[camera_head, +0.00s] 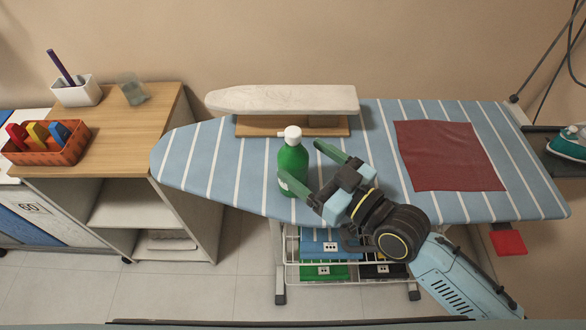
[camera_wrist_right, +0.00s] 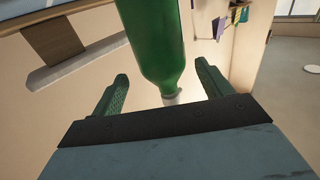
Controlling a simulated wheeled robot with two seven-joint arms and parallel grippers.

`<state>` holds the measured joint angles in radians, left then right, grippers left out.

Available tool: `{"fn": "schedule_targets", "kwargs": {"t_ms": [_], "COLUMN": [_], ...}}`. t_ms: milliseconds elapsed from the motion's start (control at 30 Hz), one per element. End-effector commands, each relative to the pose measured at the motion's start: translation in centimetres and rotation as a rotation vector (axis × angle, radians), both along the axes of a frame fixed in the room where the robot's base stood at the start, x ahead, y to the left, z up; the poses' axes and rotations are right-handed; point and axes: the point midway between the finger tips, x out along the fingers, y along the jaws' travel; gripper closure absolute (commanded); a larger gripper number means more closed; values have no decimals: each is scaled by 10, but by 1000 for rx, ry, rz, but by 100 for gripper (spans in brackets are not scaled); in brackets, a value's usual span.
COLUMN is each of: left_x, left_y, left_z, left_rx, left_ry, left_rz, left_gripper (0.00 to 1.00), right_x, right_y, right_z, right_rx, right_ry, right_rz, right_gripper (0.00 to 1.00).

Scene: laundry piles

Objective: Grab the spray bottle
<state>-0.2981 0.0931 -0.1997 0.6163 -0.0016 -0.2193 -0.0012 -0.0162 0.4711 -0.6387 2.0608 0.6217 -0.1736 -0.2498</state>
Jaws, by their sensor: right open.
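A green spray bottle (camera_head: 292,163) with a white top stands upright on the blue striped ironing board (camera_head: 200,162), near its middle. My right gripper (camera_head: 305,170) is open beside the bottle on its right, with its fingers pointing toward it. In the right wrist view the bottle (camera_wrist_right: 152,45) shows between and just beyond the two open green fingers (camera_wrist_right: 160,88). I cannot tell whether a finger touches it. My left gripper is not in view.
A small sleeve board (camera_head: 285,99) stands behind the bottle. A dark red cloth (camera_head: 450,156) lies flat on the board's right. A wooden cabinet (camera_head: 120,128) stands left, with an orange basket of clothespins (camera_head: 48,152). An iron (camera_head: 568,144) is at far right.

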Motion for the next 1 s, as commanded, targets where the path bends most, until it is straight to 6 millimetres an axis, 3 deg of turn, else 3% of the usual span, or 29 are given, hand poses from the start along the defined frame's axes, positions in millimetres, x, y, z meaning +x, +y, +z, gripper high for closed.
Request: {"fn": "schedule_targets", "kwargs": {"t_ms": [400, 700, 1000], "left_x": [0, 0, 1], "left_y": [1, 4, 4], "left_z": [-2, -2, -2], "left_rx": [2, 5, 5], "left_ry": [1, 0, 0], "left_rz": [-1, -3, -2], "left_gripper": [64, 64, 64], "right_x": [29, 34, 33], "right_y": [38, 42, 42], "right_z": [-3, -4, -4], "right_rx": [1, -2, -1], "right_ry": [1, 2, 1], "right_rz": [0, 0, 0], "right_gripper": [22, 22, 58]}}
